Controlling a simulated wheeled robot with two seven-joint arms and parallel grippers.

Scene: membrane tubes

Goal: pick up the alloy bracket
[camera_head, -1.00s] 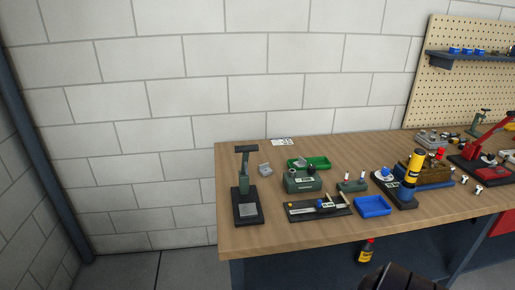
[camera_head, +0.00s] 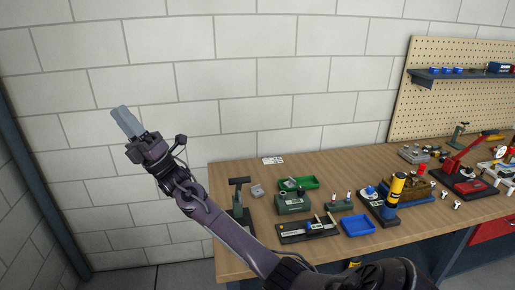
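A small grey metal piece (camera_head: 257,190), which looks like the alloy bracket, lies on the left part of the wooden workbench (camera_head: 232,262), behind the dark press stand and left of the green tray. My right gripper (camera_head: 124,121) is raised at the left, in front of the white wall and well apart from the grey piece. Its grey fingers overlap from this angle, so I cannot tell whether they are open or shut. Nothing shows held in them. My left gripper is not in view.
A dark press stand (camera_head: 239,184) is partly hidden by my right forearm. The bench's back left is mostly clear.

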